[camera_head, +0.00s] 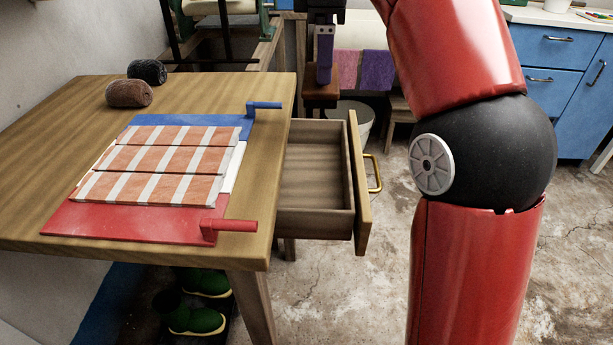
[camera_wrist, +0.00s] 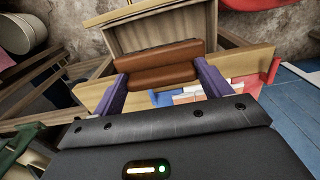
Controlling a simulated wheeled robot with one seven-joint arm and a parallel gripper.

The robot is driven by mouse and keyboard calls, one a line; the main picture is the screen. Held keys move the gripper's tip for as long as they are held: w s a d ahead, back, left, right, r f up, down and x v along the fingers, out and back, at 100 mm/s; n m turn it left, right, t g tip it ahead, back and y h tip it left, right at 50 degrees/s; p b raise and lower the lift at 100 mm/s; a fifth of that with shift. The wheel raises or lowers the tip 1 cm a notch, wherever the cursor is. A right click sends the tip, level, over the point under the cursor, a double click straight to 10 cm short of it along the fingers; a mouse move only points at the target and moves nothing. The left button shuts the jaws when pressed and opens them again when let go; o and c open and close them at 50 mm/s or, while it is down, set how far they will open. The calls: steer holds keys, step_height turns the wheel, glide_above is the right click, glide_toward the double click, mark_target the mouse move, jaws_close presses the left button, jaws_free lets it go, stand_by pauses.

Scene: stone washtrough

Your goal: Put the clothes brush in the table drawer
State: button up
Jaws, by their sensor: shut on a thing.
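My gripper (camera_head: 325,58), with purple fingers, is shut on the brown clothes brush (camera_head: 320,93). In the wrist view the brush (camera_wrist: 158,68) lies crosswise between the two purple fingers of my gripper (camera_wrist: 160,82). The table drawer (camera_head: 342,210) is pulled open on the right side of the wooden table (camera_head: 60,205), and its visible inside is empty. In the head view the brush shows above and beyond the drawer's far wall. In the wrist view the open drawer (camera_wrist: 150,28) shows just past the brush, which hides part of it.
On the table lie a striped cloth (camera_head: 160,165) on a red and blue board with handles, and two rolls, one brown (camera_head: 129,93) and one dark (camera_head: 147,71). A pale bucket (camera_head: 352,118) stands behind the drawer. Green shoes (camera_head: 197,320) are under the table.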

step_height(320, 180, down, 20)
steer(key=b, duration=0.6)
steer(key=shift+r+b, duration=0.15)
steer(key=shift+b, duration=0.2)
steer(key=o, duration=1)
steer(key=shift+f, duration=0.2)
step_height(320, 180, up, 12)
steer(key=p, duration=0.3)
steer(key=shift+r+p, duration=0.2)
steer(key=shift+p, duration=0.1)
